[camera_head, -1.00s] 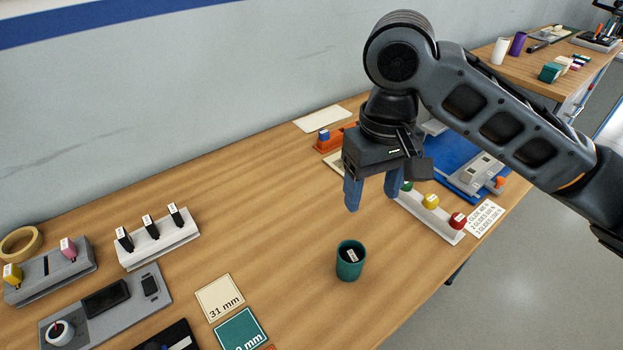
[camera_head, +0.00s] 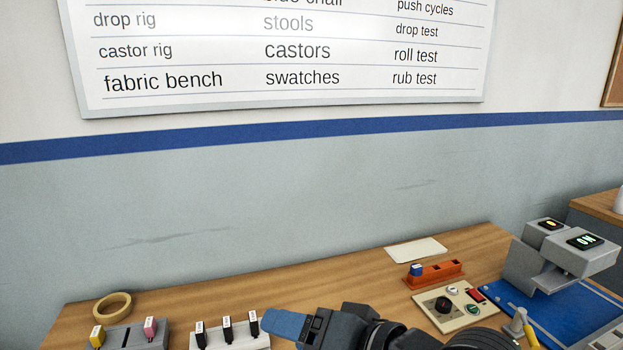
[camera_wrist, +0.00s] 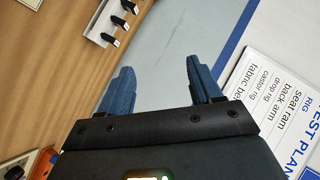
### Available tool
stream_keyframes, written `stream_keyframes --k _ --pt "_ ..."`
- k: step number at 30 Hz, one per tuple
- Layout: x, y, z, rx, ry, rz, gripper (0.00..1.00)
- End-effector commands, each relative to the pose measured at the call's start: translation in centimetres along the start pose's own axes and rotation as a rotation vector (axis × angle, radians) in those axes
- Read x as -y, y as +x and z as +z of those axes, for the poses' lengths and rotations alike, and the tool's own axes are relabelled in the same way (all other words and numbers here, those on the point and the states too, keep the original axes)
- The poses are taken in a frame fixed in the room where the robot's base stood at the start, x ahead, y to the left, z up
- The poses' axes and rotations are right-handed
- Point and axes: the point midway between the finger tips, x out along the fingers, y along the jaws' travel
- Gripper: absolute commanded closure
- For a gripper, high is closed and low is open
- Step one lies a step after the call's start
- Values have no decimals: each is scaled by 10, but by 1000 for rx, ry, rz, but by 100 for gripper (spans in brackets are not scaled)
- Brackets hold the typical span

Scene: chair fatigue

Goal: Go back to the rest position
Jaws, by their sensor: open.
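My gripper (camera_head: 285,324) is at the bottom middle of the head view, with my arm folded low behind it. In the wrist view my gripper (camera_wrist: 160,85) shows two blue fingers spread apart with nothing between them. The gripper is open and empty. It points left in the head view, in front of the bench and near the white block with black pieces. Most of my arm is below the picture edge.
The wooden bench (camera_head: 340,277) holds a tape roll (camera_head: 112,306), a white block with several black pieces (camera_head: 230,341), an orange holder (camera_head: 434,274), a control panel (camera_head: 447,308) and a blue-based rig (camera_head: 560,313). A whiteboard (camera_head: 290,50) hangs above on the wall.

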Motion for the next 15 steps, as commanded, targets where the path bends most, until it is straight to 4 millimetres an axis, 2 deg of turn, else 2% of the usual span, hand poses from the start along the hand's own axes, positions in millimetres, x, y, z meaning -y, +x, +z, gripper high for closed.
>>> stream_keyframes --k 3,8,15 --pt "-2 -2 12 -116 52 -35 36" --pt "-18 -14 29 -271 99 -24 36" --pt "-58 -53 72 -466 117 94 36"
